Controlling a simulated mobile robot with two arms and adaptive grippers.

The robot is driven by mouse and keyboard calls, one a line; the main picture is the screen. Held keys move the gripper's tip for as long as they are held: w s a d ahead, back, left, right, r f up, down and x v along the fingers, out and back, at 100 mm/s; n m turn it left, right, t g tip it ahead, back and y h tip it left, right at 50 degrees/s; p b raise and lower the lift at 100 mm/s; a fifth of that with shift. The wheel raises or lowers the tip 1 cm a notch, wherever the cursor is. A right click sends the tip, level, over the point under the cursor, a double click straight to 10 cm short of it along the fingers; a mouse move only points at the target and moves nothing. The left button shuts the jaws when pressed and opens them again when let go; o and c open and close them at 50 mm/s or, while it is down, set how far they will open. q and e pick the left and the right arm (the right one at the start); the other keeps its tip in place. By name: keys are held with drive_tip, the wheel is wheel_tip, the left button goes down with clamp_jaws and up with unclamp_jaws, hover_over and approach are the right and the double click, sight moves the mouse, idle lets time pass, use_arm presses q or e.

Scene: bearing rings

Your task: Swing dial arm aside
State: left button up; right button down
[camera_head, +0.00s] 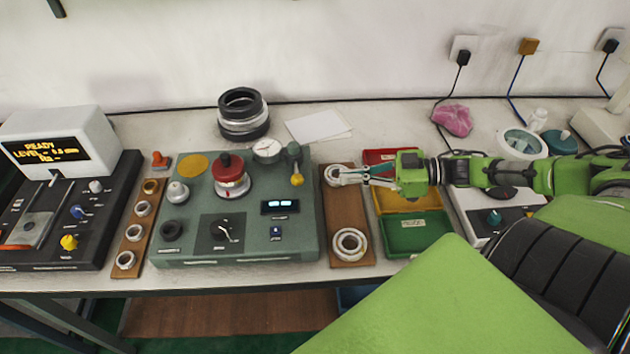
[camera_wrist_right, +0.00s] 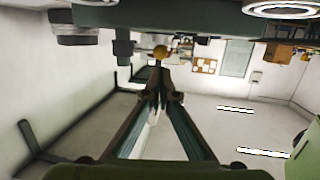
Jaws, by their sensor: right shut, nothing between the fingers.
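The dial gauge (camera_head: 266,149) has a round white face and sits at the back of the green instrument box (camera_head: 180,247). Its arm runs right to a dark green post (camera_head: 294,150), with a yellow ball knob (camera_head: 297,180) below it. My right gripper (camera_head: 332,176) comes in from the right, shut and empty, over the wooden ring board, with a gap between its tips and the knob. In the right wrist view the yellow knob (camera_wrist_right: 160,52) shows just past the shut fingertips (camera_wrist_right: 160,72). My left gripper is not in view.
A red-topped spindle (camera_head: 229,174) stands left of the gauge. The wooden board (camera_head: 345,215) right of the box holds bearing rings, one (camera_head: 350,243) in front. Red, yellow and green trays (camera_head: 420,250) lie under my right forearm. Black and grey rings (camera_head: 243,113) are stacked behind the box.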

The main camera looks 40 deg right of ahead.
sight(295, 181)
drive_tip(key=x, duration=0.8)
drive_tip(key=shift+a, duration=0.2)
drive_tip(key=shift+w, duration=0.1)
drive_tip(key=a+m+t+h+p, duration=0.1)
drive_tip(key=p, duration=0.1)
drive_tip(key=m+h+p, duration=0.1)
drive_tip(key=p, duration=0.2)
drive_tip(key=a+m+t+h+p, duration=0.1)
drive_tip(key=p, duration=0.2)
drive_tip(key=shift+w+a+r+t, duration=0.2)
drive_tip(key=shift+a+r+t, duration=0.1)
drive_tip(key=shift+a, duration=0.1)
drive_tip(key=shift+w+a+f+m+t+h+p, duration=0.15)
drive_tip(key=shift+a+m+t+h+p, duration=0.2)
drive_tip(key=shift+h+p, duration=0.35)
drive_tip(key=shift+w+a+f, duration=0.15)
drive_tip(key=shift+w+a, duration=0.1)
drive_tip(key=shift+a, duration=0.2)
drive_tip(key=shift+f, duration=0.1)
drive_tip(key=shift+s+d, duration=0.1)
